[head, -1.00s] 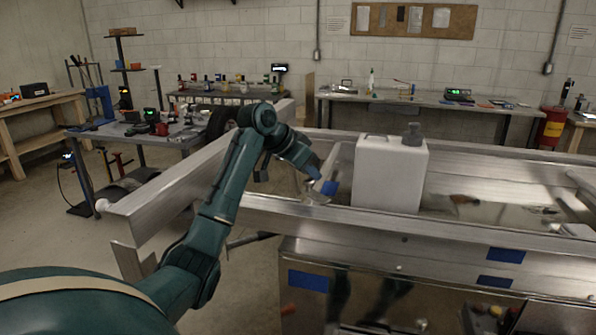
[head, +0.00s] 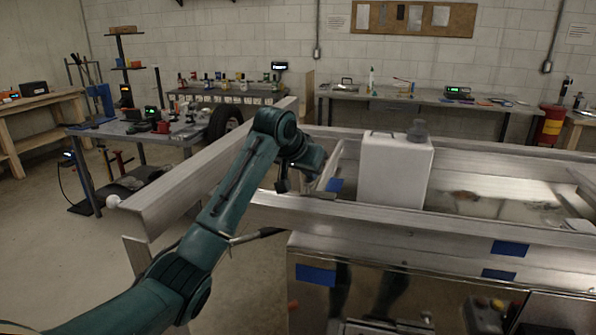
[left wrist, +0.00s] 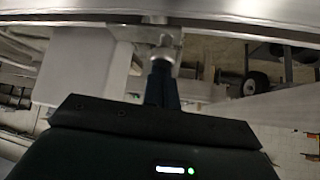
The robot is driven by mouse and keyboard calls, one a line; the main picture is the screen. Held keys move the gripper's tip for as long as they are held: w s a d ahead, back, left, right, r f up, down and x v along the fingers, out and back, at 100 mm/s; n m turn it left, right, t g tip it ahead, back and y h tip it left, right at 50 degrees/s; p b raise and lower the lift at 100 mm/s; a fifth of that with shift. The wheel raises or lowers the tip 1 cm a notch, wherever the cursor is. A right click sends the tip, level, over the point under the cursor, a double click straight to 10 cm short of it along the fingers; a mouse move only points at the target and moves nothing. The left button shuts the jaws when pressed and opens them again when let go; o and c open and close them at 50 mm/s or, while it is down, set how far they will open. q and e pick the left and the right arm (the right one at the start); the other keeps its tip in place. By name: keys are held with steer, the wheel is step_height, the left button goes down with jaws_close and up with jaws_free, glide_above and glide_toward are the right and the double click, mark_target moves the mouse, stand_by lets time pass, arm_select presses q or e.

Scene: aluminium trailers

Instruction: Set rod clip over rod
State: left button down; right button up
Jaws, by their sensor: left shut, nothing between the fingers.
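My left gripper (head: 310,184) is at the front rail of the aluminium trailer (head: 400,219), left of the white container. In the left wrist view its two dark fingers (left wrist: 162,84) are together with nothing between them. Their tips are close to a small metal fitting (left wrist: 158,52) under a pale rail; I cannot tell whether they touch it or whether it is the rod clip. A thin rod-like piece (head: 255,237) sticks out at the trailer's front left, partly behind my arm. I cannot make out the clip for certain. My right gripper is not in view.
A white container (head: 394,172) with a grey cap stands in the trailer just right of my left gripper. The trailer's left beam (head: 165,195) runs beside my arm. Blue tape patches (head: 509,248) mark the front panel. Workbenches (head: 430,101) stand behind; the floor at left is open.

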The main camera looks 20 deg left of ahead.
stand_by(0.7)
arm_select(q)
steer(key=b+v, duration=0.2)
steer(key=v, duration=1.1)
steer(key=shift+s, duration=0.15)
